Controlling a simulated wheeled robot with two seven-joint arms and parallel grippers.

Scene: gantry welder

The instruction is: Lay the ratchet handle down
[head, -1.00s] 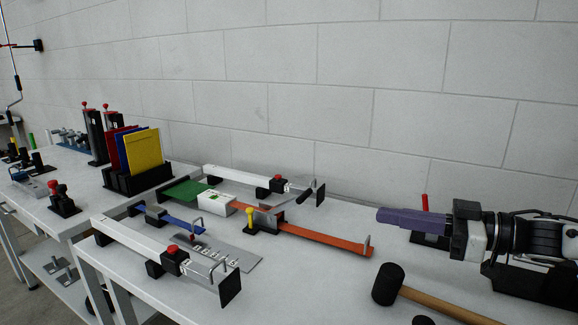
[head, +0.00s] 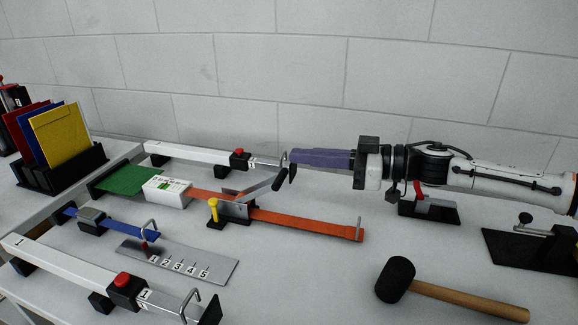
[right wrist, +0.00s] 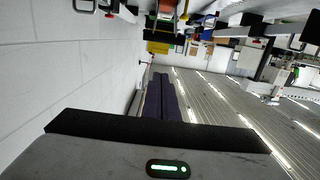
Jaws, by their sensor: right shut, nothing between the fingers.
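The ratchet (head: 236,211) is a grey metal buckle on an orange strap (head: 310,223) across the bench. Its grey ratchet handle (head: 262,187) is raised at a slant up to the right, with a black grip (head: 281,179) at its end. My right gripper (head: 294,156) is shut and empty, its purple fingers pointing left just above and right of the grip in the head view. I cannot tell whether they touch it. The shut fingers (right wrist: 163,84) also show in the right wrist view, where I cannot make out the handle. My left gripper is out of view.
White clamp bars lie behind (head: 195,154) and in front (head: 75,264). A white box (head: 166,189), a numbered grey plate (head: 190,262) and a yellow-knobbed clamp (head: 213,212) are near the strap. A mallet (head: 396,279) lies at front right.

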